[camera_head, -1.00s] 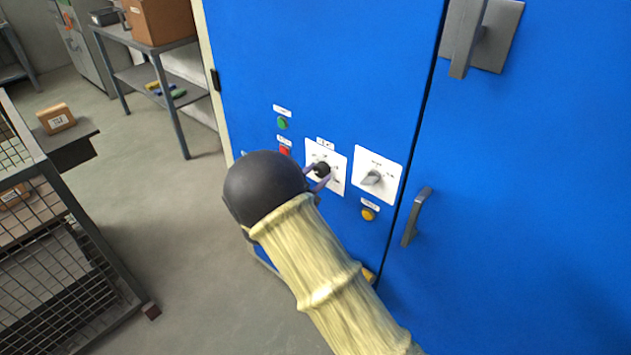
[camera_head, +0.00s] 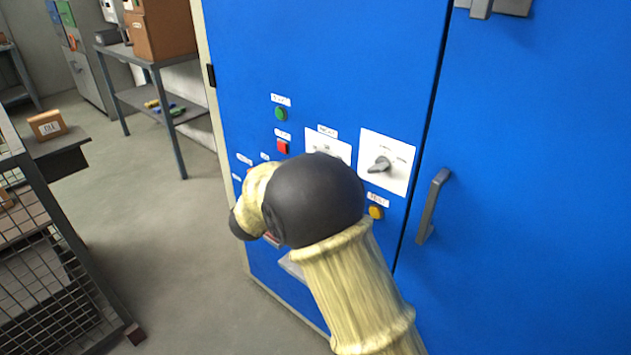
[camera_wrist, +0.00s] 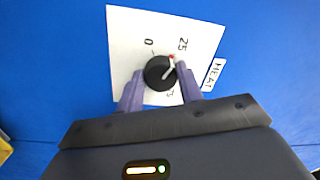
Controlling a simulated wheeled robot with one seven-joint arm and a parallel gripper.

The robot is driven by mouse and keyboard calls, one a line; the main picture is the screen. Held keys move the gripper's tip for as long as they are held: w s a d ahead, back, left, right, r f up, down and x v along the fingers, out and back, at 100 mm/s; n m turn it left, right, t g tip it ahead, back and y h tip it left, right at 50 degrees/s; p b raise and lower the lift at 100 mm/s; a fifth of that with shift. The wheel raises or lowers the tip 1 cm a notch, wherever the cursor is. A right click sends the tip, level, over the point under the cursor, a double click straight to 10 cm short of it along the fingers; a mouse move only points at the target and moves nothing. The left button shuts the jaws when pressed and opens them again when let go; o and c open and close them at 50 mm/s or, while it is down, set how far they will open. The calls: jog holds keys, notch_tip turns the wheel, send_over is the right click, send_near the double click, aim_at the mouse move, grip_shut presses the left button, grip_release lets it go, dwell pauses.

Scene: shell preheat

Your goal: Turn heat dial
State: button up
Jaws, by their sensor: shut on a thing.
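The heat dial is a round black knob (camera_wrist: 159,72) with a white line and red tip, on a white plate (camera_wrist: 128,45) beside a HEAT label (camera_wrist: 213,75). In the wrist view, the red tip points up and right, toward the 25 mark. A 0 mark and a partly hidden mark also show. My gripper (camera_wrist: 160,84) is shut on the knob, one purple finger on each side. In the head view, my dark wrist and pale arm hide the knob and fingers; only the plate's upper part (camera_head: 327,144) shows.
A second white plate (camera_head: 403,177) with a grey rotary switch (camera_head: 380,165) is to the right. Green (camera_head: 281,114), red (camera_head: 283,147) and yellow (camera_head: 376,212) buttons are nearby. A door handle (camera_head: 432,207) sticks out farther right. A mesh cart (camera_head: 60,270) stands left; floor between is clear.

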jog(key=shift+m+b, duration=0.3)
jog(key=shift+m, duration=0.1)
jog(key=shift+f, duration=0.1)
jog(key=o, duration=1)
jog(key=shift+s+a, duration=0.1)
jog(key=p+v, duration=0.1)
jog(key=v, duration=1.6)
jog(key=shift+s, duration=0.1)
